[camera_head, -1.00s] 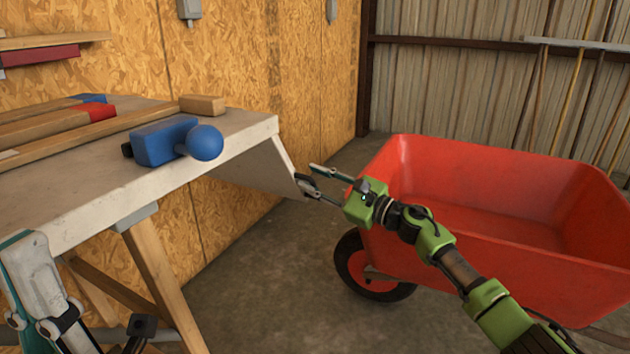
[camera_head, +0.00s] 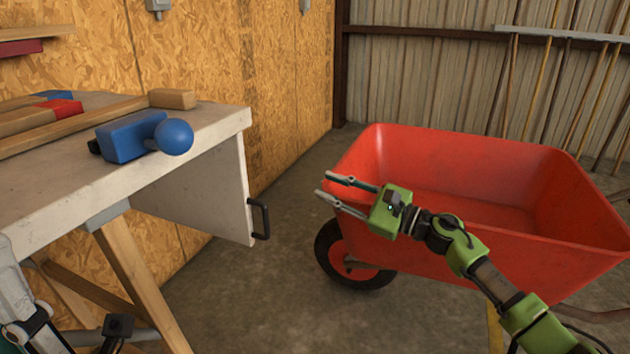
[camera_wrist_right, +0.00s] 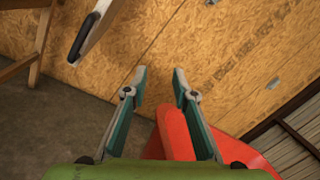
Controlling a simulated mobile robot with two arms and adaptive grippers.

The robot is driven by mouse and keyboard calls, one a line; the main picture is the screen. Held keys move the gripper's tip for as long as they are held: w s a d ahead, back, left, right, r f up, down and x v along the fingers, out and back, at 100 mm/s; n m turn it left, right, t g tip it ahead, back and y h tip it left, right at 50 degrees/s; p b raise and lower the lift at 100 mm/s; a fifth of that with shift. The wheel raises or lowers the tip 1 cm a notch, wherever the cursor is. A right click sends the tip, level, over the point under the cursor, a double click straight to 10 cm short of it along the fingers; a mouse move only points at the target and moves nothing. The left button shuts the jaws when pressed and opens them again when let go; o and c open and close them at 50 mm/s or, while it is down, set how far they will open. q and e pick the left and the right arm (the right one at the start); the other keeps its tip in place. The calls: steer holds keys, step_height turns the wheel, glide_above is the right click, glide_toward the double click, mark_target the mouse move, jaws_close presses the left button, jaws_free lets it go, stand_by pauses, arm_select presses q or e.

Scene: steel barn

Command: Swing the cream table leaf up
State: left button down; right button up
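The cream table leaf (camera_head: 205,190) hangs nearly straight down from the right end of the table (camera_head: 60,195). A black handle (camera_head: 260,218) sits on its lower outer edge. In the right wrist view the leaf (camera_wrist_right: 103,20) and handle (camera_wrist_right: 83,40) show at upper left. My right gripper (camera_head: 323,185) is open and empty, to the right of the handle and apart from it. Its two spread fingers also show in the wrist view (camera_wrist_right: 160,72). Part of my left gripper (camera_head: 20,312) shows at the lower left, cut off by the frame; its fingertips are hidden.
A red wheelbarrow (camera_head: 465,185) stands right behind my right gripper. A blue tool with a round knob (camera_head: 130,138), wooden bars and a wooden block (camera_head: 172,98) lie on the table. Bare floor (camera_head: 235,305) lies between table and wheelbarrow. Long-handled tools lean at the back wall.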

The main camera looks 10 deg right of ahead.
steer(key=shift+s+d, duration=0.25)
steer(key=shift+s, duration=0.1)
